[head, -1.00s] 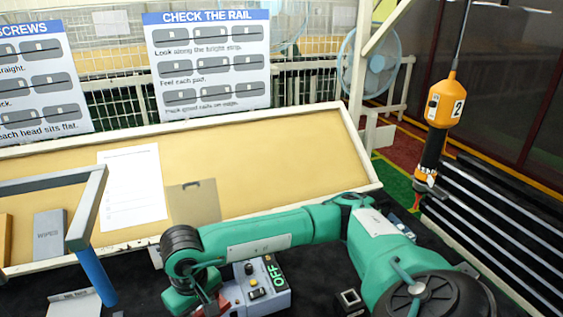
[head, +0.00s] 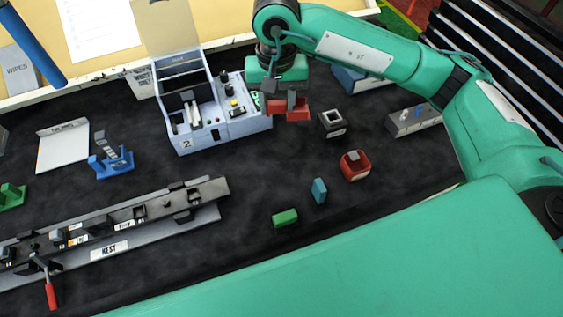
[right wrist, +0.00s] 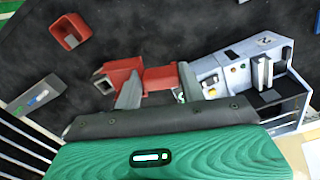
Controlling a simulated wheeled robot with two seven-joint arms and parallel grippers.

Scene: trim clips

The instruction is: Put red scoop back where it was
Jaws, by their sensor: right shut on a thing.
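My right gripper (head: 283,98) is shut on the red scoop (head: 292,112) and holds it just right of the grey machine marked 2 (head: 212,128). In the right wrist view the scoop (right wrist: 124,82) sits between the two grey fingers (right wrist: 160,88), its square hollow end facing left. Part of it is hidden by the fingers. A red open square cup (head: 355,166) stands on the dark mat, lower right of the scoop. It also shows at the top left of the right wrist view (right wrist: 70,31). My left gripper is not in view.
A black and white square block (head: 332,123) stands close right of the scoop. A grey tray with small items (head: 413,120) lies farther right. Green (head: 285,218) and teal (head: 319,191) blocks lie nearer. The long rail nest (head: 120,232) is at lower left. Dark mat between them is clear.

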